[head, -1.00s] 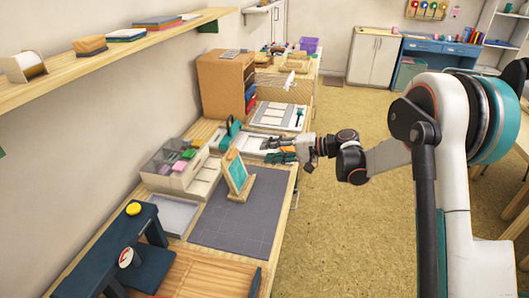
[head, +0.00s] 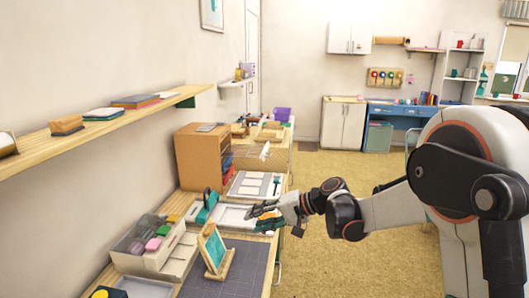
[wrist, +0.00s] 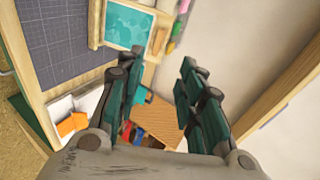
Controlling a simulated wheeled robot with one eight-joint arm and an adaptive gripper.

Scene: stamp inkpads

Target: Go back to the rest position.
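My gripper (head: 256,217) is over the long workbench at the left, above the white framed board, with its arm reaching in from the right. In the wrist view its dark green fingers (wrist: 150,82) stand apart with nothing between them. Coloured inkpads, pink, green and purple (head: 153,243), sit in a clear-sided box (head: 128,259) on the bench, left of and nearer than the gripper.
A wooden cabinet (head: 198,160) stands on the bench beyond the gripper. A wall shelf (head: 75,131) with several stacked items runs above the bench at the left. The floor (head: 335,175) right of the bench is open towards the white cupboard (head: 343,123) and blue desk.

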